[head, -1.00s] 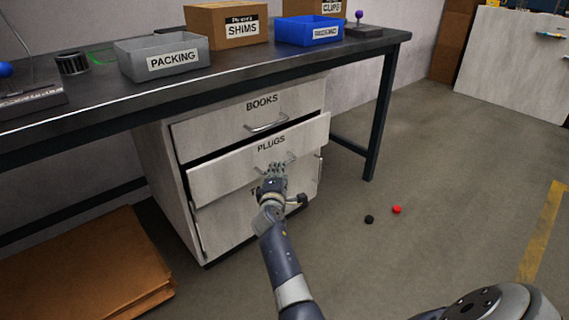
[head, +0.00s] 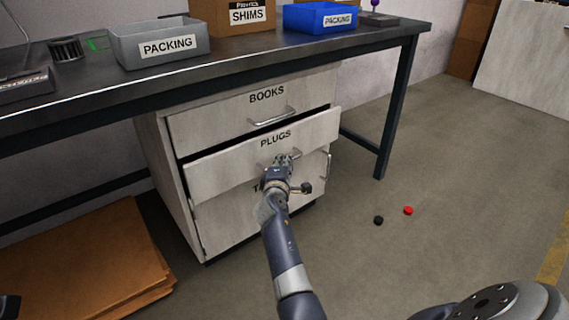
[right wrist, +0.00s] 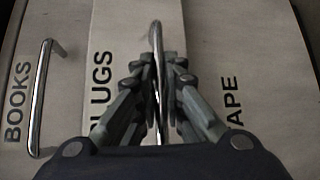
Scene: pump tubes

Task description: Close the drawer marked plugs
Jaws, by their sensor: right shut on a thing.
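The drawer marked PLUGS (head: 230,158) is the middle one of a pale cabinet under the bench. It stands partly out, with a dark gap along its top edge. My right gripper (head: 283,160) is at its front, below the label. In the right wrist view, my right gripper (right wrist: 158,75) is shut on the metal bar handle (right wrist: 156,32), which runs between the fingers. The PLUGS drawer front (right wrist: 112,25) fills the middle there.
The BOOKS drawer (head: 220,118) above looks shut. A drawer lettered TAPE (right wrist: 240,50) lies below, partly hidden by my arm. A dark workbench (head: 260,62) stands over the cabinet. Flat cardboard (head: 90,260) lies at left. A black cap (head: 378,220) and red cap (head: 408,210) lie on the floor.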

